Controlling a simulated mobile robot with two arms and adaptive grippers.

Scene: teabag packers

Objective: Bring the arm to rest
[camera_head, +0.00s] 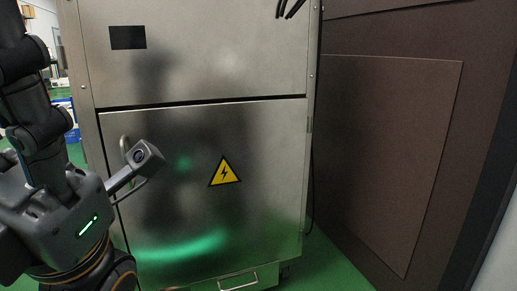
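My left arm comes in from the left edge, in front of a steel cabinet (255,135). Its dark grey wrist part carries a lit green strip, and a short bracket with a small camera juts out to the right. The camera overlaps the cabinet door near its curved handle (124,146); I cannot tell whether they touch. No fingers of my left gripper show. My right arm and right gripper are not in the picture.
The cabinet's lower door bears a yellow warning triangle (224,172). A drawer handle (238,283) shows at its foot. A brown panelled wall (390,150) closes off the right. Green floor (330,262) shows in a narrow gap between them.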

